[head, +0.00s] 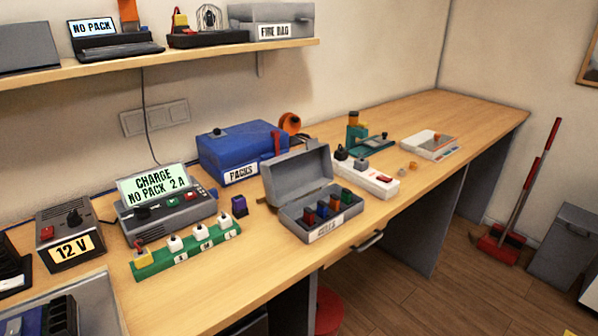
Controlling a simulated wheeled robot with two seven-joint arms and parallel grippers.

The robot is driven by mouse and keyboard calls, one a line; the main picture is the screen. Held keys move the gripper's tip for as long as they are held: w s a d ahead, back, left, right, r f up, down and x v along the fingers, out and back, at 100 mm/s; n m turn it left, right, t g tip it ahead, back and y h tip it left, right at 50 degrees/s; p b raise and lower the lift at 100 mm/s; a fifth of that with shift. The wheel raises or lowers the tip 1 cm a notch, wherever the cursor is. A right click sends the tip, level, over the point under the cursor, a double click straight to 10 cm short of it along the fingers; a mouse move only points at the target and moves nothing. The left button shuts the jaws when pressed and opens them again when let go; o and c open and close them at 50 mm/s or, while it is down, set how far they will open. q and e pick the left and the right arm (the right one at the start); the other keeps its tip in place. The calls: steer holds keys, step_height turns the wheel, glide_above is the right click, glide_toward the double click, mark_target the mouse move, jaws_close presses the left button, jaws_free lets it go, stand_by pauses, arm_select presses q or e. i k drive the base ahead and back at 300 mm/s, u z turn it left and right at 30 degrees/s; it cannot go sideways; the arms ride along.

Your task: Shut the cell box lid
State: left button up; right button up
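The cell box (324,228) is a grey case labelled CELLS near the front edge of the bench. Its lid (298,172) is open and stands up at the back, tilted. Several coloured cells, red, blue and green, stand upright in the box. Neither of my grippers shows in the head view.
A blue PACKS box (240,155) stands behind the cell box. A white power strip (366,179) lies close to its right. A green strip (187,252) with white plugs and a small purple block (239,206) are on its left. A drawer handle (367,241) juts out below the bench edge.

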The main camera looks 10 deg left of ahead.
mark_target(287, 178)
steer(key=z, duration=0.4)
steer(key=i, duration=1)
